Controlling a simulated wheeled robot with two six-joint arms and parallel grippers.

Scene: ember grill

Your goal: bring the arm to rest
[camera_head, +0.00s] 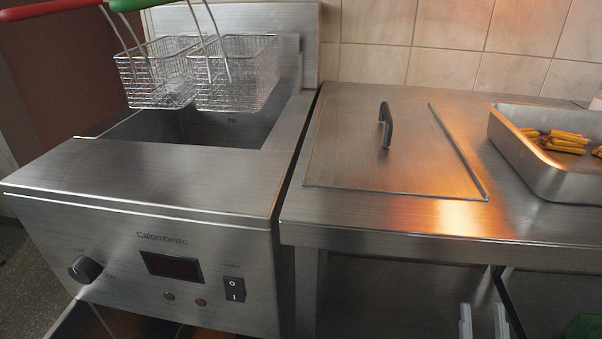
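My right gripper (483,321) shows at the bottom edge, right of the middle. Its two pale grey fingertips point up and stand apart, with nothing visible between them. It is low in front of the steel counter (400,222), below the counter's front edge. The rest of my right arm is out of the frame. My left gripper is not in view.
Two wire baskets (237,75) with red and green handles hang over the fryer (150,190) at left. A lid (350,150) with a black handle lies on the counter. A steel tray (570,182) at right holds fries (560,141).

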